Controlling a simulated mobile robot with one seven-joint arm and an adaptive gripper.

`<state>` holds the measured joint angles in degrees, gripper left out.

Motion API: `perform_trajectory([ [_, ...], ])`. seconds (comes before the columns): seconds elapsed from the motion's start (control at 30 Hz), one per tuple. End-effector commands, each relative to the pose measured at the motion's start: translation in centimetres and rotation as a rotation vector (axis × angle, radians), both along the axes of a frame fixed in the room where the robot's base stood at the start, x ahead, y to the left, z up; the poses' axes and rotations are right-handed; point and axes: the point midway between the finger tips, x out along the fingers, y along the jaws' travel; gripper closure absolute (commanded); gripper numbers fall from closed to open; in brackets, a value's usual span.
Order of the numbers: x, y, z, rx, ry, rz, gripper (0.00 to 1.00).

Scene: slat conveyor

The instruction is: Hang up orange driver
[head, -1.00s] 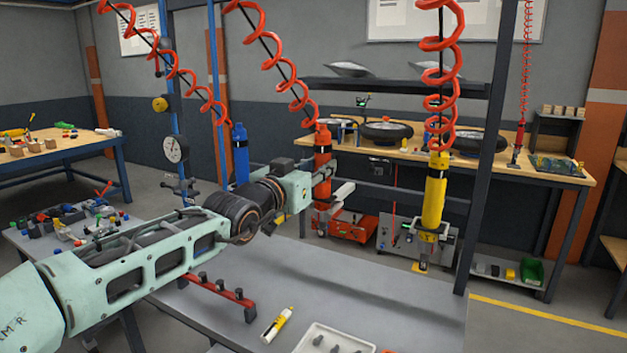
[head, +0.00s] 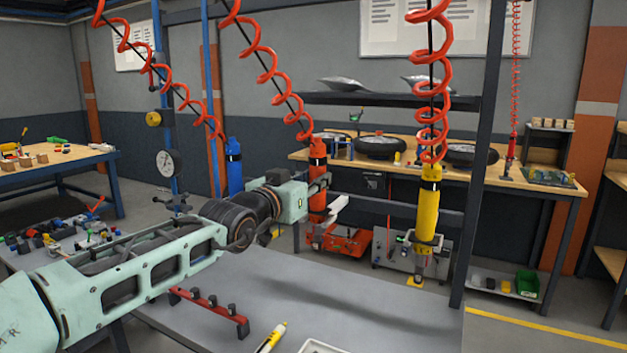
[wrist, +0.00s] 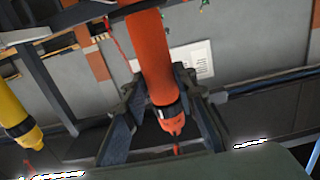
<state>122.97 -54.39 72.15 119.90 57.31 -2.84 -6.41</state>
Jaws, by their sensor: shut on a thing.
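The orange driver (head: 317,172) is upright below the end of a red coiled hose in the head view. My gripper (head: 325,184) is at its body from the left. In the wrist view the orange driver (wrist: 158,50) runs between the two fingers of my gripper (wrist: 160,88), one on each side, with its dark collar and narrow tip showing between them. The gripper is shut on it. Part of the driver's lower body is hidden behind the fingers in the head view.
A blue driver (head: 234,165) hangs to the left and a yellow driver (head: 428,205) to the right, each under a red coil. Dark frame posts (head: 478,160) stand nearby. The grey bench (head: 370,300) below holds a red rack (head: 210,306) and a yellow-and-white tube (head: 271,338).

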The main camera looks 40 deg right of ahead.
Motion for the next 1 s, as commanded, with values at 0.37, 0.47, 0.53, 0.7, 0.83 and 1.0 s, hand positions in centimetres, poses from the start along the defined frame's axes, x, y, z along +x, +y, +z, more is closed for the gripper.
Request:
perform_trajectory([
  [0.37, 0.0, -0.01, -0.04, -0.003, -0.002, 0.0, 1.0],
  [0.47, 0.01, 0.0, -0.17, -0.003, -0.002, 0.0, 1.0],
  [0.53, 0.01, 0.0, -0.24, -0.004, -0.003, 0.0, 1.0],
  [0.7, 0.01, 0.0, -0.41, -0.004, -0.003, 0.0, 1.0],
  [0.83, 0.02, 0.01, -0.55, -0.004, -0.003, 0.0, 1.0],
  [1.0, 0.01, 0.0, -0.7, -0.004, -0.003, 0.0, 1.0],
])
